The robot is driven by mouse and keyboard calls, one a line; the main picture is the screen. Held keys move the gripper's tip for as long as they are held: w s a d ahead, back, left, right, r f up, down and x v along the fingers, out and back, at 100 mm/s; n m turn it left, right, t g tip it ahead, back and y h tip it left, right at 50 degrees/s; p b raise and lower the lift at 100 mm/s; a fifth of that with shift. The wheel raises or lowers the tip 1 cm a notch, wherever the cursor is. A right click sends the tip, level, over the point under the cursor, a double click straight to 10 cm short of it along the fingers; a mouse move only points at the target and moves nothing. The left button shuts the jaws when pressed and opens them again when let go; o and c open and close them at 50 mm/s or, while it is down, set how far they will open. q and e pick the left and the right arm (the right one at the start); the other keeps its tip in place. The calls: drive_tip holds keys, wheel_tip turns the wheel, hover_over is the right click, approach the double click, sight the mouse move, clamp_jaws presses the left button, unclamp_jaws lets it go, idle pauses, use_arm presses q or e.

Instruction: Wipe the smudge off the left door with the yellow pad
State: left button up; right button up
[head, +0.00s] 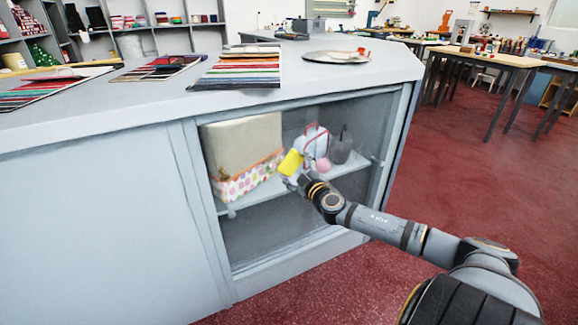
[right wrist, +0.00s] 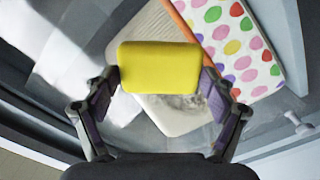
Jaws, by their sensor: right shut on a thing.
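My right gripper (head: 292,178) is in front of the cabinet's see-through front (head: 270,220), its fingers closed on the two ends of a yellow pad (head: 291,162). In the right wrist view the yellow pad (right wrist: 159,67) spans between the fingertips of the right gripper (right wrist: 160,85). A greyish blotchy smudge (right wrist: 186,102) shows just below the pad's lower edge; part of it may be hidden behind the pad. I cannot tell whether the pad touches the front. My left gripper is not in view.
Behind the front, a shelf holds a beige box with a dotted band (head: 240,150), a pale kettle-like item (head: 312,142) and a dark grey item (head: 341,146). A small pale knob (head: 232,213) sits low. Fabric swatches (head: 238,70) and a round tray (head: 337,56) lie on the countertop.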

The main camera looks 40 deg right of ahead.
drive_tip(key=shift+r+p, duration=0.9)
drive_tip(key=shift+w, duration=0.1)
